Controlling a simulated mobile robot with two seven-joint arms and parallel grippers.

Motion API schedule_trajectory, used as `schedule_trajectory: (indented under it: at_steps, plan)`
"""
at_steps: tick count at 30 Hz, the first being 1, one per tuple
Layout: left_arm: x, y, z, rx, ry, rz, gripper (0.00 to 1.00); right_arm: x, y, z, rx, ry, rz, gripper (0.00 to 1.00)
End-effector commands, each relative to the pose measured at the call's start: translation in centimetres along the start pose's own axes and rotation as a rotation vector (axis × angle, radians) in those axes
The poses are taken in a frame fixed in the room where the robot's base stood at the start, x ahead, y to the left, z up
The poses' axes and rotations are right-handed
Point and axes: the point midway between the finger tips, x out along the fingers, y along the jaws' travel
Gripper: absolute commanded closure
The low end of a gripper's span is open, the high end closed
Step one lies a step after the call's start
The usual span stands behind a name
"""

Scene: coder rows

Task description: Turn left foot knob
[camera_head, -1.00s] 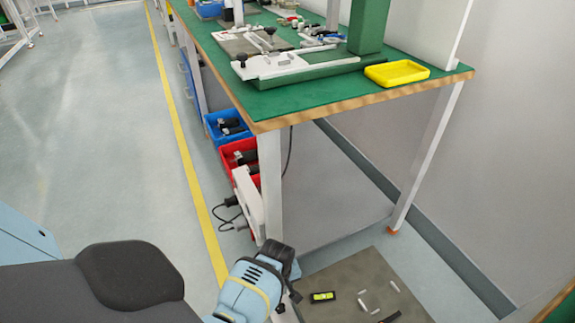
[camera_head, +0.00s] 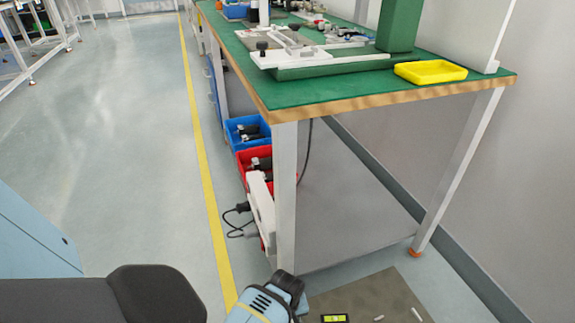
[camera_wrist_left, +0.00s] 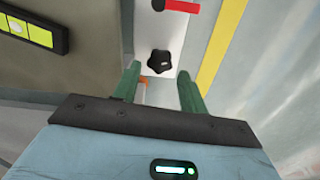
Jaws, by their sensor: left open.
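In the left wrist view a black lobed knob (camera_wrist_left: 159,61) sits on a pale, narrow surface. My left gripper (camera_wrist_left: 160,76) is open, its two green fingers pointing towards the knob, one on each side of it in the picture. I cannot tell whether they touch it or how far off it is. A small orange part shows just below the knob. In the head view the near table leg (camera_head: 285,190) runs down behind my light blue left arm, which hides its foot. My right gripper is not in view.
The green worktable (camera_head: 330,95) carries a yellow tray (camera_head: 430,72) and a fixture. Blue (camera_head: 245,130) and red (camera_head: 255,160) bins stand beneath, beside a hanging black cable.

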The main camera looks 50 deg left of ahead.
Motion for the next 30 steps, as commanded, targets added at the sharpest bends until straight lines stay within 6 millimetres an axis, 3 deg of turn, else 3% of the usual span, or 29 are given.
schedule_trajectory:
  at_steps: [3,9,19,26,30]
  plan:
    - [2.3,-0.1,0.0,-0.001,-0.002,-0.003,0.58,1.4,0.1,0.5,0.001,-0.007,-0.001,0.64]
    - [4.6,-0.1,0.0,-0.001,-0.001,-0.002,0.58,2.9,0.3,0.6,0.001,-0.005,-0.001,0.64]
    - [4.8,0.0,0.0,-0.001,0.001,0.000,0.58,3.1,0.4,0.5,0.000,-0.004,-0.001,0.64]
    - [4.8,0.0,0.0,0.000,0.001,0.000,0.86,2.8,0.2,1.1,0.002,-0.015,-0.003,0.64]
    - [4.8,0.0,0.0,0.015,0.001,0.000,0.89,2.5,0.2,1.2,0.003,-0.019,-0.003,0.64]
